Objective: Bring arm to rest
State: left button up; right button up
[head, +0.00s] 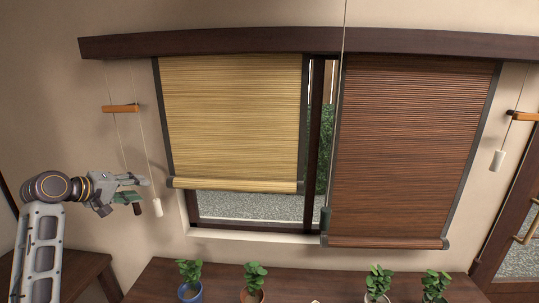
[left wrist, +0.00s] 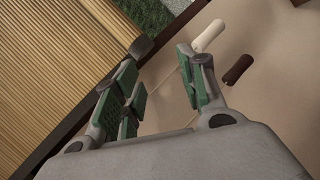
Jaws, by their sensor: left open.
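My left gripper (head: 138,190) is raised at the left of the head view, in front of the wall beside the light bamboo blind (head: 235,120). Its two green-padded fingers are apart in the left wrist view (left wrist: 165,90), with no object held between them. A white cord pull (head: 157,208) and a dark cord pull (head: 138,208) hang close to the fingertips. In the left wrist view the white pull (left wrist: 209,36) and the dark pull (left wrist: 238,68) hang beyond the right finger, apart from it. My right gripper is not in view.
A dark reddish blind (head: 415,150) hangs on the right, lower than the light one. Several potted plants (head: 252,283) stand on the wooden table (head: 215,275) below. A wooden cord bar (head: 121,108) hangs above my left gripper. A side table (head: 75,270) stands below my left arm.

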pick_arm(q)
jog(key=s+d+f+m+g+y, duration=0.1)
jog(key=s+d+f+m, duration=0.15)
jog(key=f, duration=0.55)
jog(key=s+d+f+m+g+y, duration=0.1)
jog(key=s+d+f+g, duration=0.1)
jog(key=s+d+f, duration=0.35)
jog(key=s+d+f+m+g+y, duration=0.1)
jog(key=s+d+f, duration=0.1)
jog(key=f, duration=0.8)
jog(key=s+d+f+m+g+y, duration=0.1)
jog(key=s+d+f+m, duration=0.2)
jog(key=s, duration=0.5)
jog(key=s+d+f+m+g, duration=0.1)
jog(key=s+d+f+g, duration=0.15)
jog(key=s+f, duration=0.4)
jog(key=s+d+f+m+g+y, duration=0.1)
jog(key=s+d+f+m, duration=0.25)
jog(key=s, duration=0.65)
notch_tip(320, 180, down, 32)
jog(key=s+g, duration=0.1)
jog(key=s, duration=0.2)
jog(key=s+a+f, duration=0.2)
jog(key=s+f, duration=0.8)
jog(key=s, duration=0.1)
jog(key=s+a+f+g, duration=0.1)
jog(key=s+a+f, duration=0.1)
jog(key=s+f, duration=0.8)
jog(key=shift+s+n, duration=0.3)
jog(key=shift+s, duration=0.15)
